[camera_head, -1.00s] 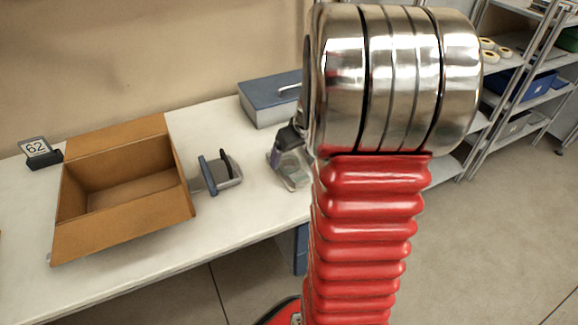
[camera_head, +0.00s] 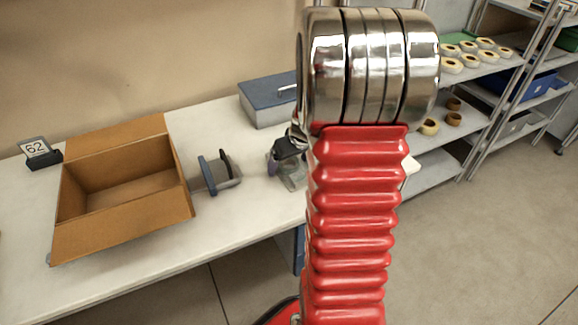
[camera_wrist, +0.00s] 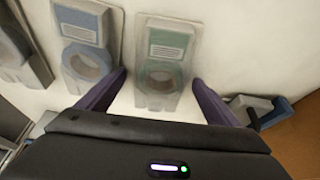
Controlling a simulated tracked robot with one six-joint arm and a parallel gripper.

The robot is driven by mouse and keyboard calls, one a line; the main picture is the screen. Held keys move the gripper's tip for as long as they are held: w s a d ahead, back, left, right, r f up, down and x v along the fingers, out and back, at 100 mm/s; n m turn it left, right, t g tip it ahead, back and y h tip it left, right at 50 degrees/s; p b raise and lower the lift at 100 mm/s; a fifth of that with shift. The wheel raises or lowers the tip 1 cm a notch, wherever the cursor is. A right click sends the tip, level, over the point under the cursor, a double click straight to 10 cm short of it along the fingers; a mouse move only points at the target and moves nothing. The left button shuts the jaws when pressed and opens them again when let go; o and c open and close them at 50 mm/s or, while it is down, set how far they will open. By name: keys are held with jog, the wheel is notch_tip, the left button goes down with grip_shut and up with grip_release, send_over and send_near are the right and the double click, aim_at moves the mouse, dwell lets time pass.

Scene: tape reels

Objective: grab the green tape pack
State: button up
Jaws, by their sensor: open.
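The green tape pack (camera_wrist: 166,55) lies on the white table in the wrist view, a flat pack with a printed label and a round reel opening. My gripper (camera_wrist: 158,78) is open, with one purple finger on each side of the pack's near end. I cannot tell how high the fingers are above the table. In the head view my gripper (camera_head: 284,160) shows above the table beside my red arm, which hides part of that area. The green pack cannot be made out clearly there.
A blue tape pack (camera_wrist: 84,45) lies just left of the green one. A dispenser (camera_head: 215,172) and an open cardboard box (camera_head: 120,240) stand left on the table. A blue toolbox (camera_head: 268,100) is behind. Shelves with tape rolls (camera_head: 452,66) stand right.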

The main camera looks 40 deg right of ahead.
aim_at(289, 164)
jog(key=shift+c, duration=0.4)
jog(key=c, duration=1.1)
jog(key=shift+r, duration=0.15)
jog(key=shift+c, duration=0.2)
notch_tip(289, 164, up, 10)
